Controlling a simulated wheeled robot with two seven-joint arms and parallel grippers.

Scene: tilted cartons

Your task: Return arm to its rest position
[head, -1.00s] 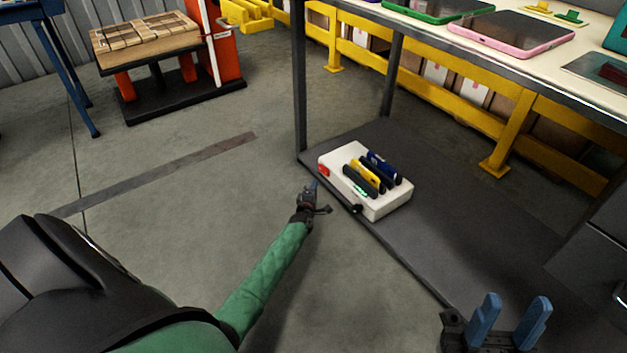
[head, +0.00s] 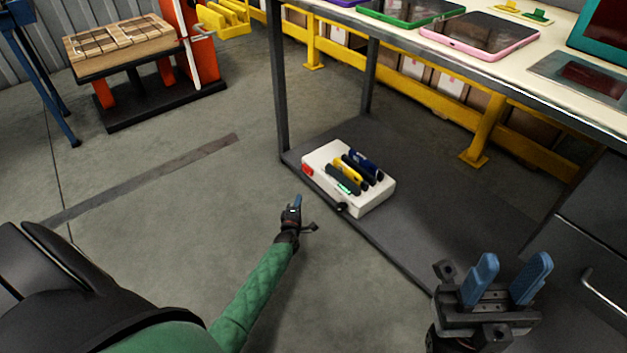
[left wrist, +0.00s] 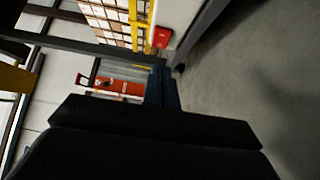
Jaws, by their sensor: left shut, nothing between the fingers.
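My left arm, in a green sleeve, reaches in from the lower left of the head view. Its gripper (head: 297,202) is shut and empty, over the floor just left of the low shelf. The left wrist view shows its blue fingers (left wrist: 161,88) together. My right gripper (head: 506,281) is at the lower right of the head view. Its two blue fingers stand apart with nothing between them.
The dark low shelf (head: 420,225) lies under a workbench (head: 545,75) with tablets on top. A dark post (head: 278,90) rises at its left corner. A pallet lift with a wooden top (head: 118,40) stands at the back left. The floor (head: 185,205) at left is clear.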

